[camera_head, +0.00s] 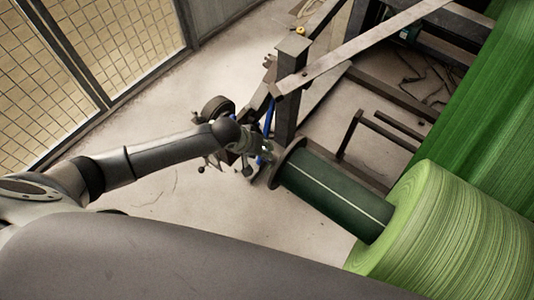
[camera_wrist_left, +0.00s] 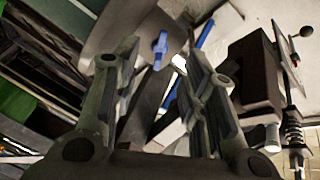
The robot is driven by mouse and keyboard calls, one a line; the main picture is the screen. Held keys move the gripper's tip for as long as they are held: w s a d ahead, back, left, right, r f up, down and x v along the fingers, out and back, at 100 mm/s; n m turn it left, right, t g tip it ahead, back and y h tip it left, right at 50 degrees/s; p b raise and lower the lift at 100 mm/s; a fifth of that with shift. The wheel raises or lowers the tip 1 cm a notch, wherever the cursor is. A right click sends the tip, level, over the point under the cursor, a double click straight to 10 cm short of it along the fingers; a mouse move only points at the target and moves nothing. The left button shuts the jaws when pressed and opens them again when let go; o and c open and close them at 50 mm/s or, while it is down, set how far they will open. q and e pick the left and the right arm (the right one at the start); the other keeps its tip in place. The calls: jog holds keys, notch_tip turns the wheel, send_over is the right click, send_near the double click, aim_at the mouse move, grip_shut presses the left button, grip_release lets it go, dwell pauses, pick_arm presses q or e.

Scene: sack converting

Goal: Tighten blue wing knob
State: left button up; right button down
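In the left wrist view the blue wing knob (camera_wrist_left: 160,47) sits on a grey metal plate, beyond the fingertips and between the two fingers. My left gripper (camera_wrist_left: 162,72) is open, with a clear gap between its fingers and nothing in it. In the head view my left gripper (camera_head: 257,157) is beside the flanged end of the dark green roller, low by the machine post. The knob cannot be told apart there; only a blue strip (camera_head: 267,121) shows close to the gripper. My right gripper is not in view.
A dark green roller (camera_head: 333,193) with a flange leads to a large light green roll (camera_head: 450,230). A metal post (camera_head: 287,105) and a slanted bar (camera_head: 350,50) stand close to the gripper. A mesh fence (camera_head: 110,45) is at left.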

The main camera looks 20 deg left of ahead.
pick_arm(q)
jog(key=shift+b+x, duration=0.45)
jog(key=shift+x, duration=2.65)
grip_shut()
